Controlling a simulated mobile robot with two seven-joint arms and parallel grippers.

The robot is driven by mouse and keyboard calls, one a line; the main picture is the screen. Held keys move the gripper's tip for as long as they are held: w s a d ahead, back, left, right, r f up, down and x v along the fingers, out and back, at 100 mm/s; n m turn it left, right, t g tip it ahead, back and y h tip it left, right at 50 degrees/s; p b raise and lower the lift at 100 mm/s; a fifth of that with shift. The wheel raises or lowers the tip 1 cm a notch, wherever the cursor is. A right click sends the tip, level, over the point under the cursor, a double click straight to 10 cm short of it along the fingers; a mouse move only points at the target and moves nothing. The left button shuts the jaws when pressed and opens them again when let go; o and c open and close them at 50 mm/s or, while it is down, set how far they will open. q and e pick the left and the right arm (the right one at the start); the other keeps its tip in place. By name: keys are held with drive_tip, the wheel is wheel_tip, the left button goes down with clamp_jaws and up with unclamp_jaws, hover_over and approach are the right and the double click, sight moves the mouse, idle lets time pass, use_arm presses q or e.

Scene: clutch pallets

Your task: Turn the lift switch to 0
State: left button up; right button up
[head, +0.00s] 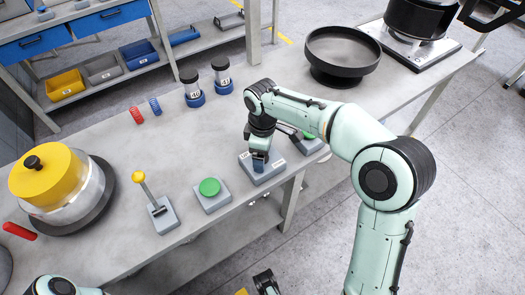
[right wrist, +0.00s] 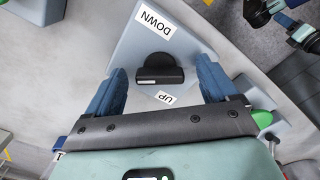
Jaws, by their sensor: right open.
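The lift switch is a grey-blue box (head: 265,169) at the table's front edge. In the right wrist view its plate (right wrist: 186,50) carries DOWN and UP labels and a black knob (right wrist: 160,75). The knob's bar lies crosswise between the labels, with a white mark at its left end. No 0 label is visible. My right gripper (head: 259,158) is over the box; in the wrist view its blue fingers (right wrist: 160,82) stand open on either side of the knob, with visible gaps. My left gripper (head: 266,284) appears low at the bottom, partly cut off, jaw state unclear.
Left of the switch are a green button (head: 210,187) and a yellow-knobbed lever (head: 139,178). Another grey box (head: 309,145) with green stands close right. A black round stand (head: 342,55) and two labelled cylinders (head: 191,88) are behind. The table middle is clear.

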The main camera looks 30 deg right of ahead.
wheel_tip(320, 180, up, 13)
drive_tip(key=p, duration=0.3)
drive_tip(key=shift+r, duration=0.15)
